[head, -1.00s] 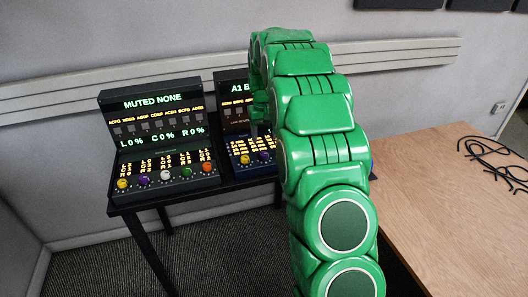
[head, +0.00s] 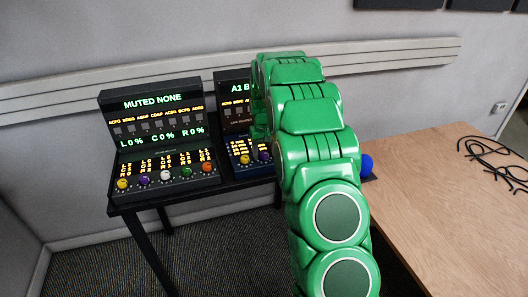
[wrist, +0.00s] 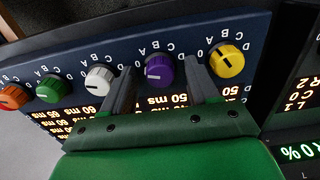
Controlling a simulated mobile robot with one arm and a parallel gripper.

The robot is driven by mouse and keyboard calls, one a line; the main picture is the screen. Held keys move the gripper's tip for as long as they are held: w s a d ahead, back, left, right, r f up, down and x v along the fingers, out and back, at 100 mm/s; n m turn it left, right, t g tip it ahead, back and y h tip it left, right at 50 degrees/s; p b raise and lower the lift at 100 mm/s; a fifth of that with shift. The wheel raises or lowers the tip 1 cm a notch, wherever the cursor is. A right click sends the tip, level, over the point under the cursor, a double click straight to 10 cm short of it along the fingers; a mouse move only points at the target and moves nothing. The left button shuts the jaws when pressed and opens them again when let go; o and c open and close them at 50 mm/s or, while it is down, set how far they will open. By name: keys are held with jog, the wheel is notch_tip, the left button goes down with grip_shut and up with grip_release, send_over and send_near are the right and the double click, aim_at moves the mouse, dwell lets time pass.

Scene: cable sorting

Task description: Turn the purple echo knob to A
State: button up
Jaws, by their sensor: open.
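The purple echo knob (wrist: 159,69) is on a dark blue panel (wrist: 262,45), with upside-down letters A to D beside it in the wrist view. A light mark shows on the knob's left side; I cannot tell which letter it points at. My gripper (wrist: 160,68) is open, one finger on each side of the purple knob; I cannot tell whether they touch it. In the head view the purple knob (head: 264,156) shows at the front of the blue panel (head: 240,166), beside my green arm, which hides the panel's right part and my gripper.
In the wrist view a yellow knob (wrist: 227,61) is just right of my right finger, and a white knob (wrist: 99,78) is left of my left finger. A black panel (head: 150,120) stands left of the blue one. A wooden table (head: 430,210) with black cables is at right.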

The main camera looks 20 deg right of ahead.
jog(key=c, duration=1)
jog(key=shift+c, duration=0.2)
jog(key=shift+m, duration=3.5)
jog(key=o, duration=1)
jog(key=shift+o, duration=0.2)
jog(key=shift+r, duration=0.15)
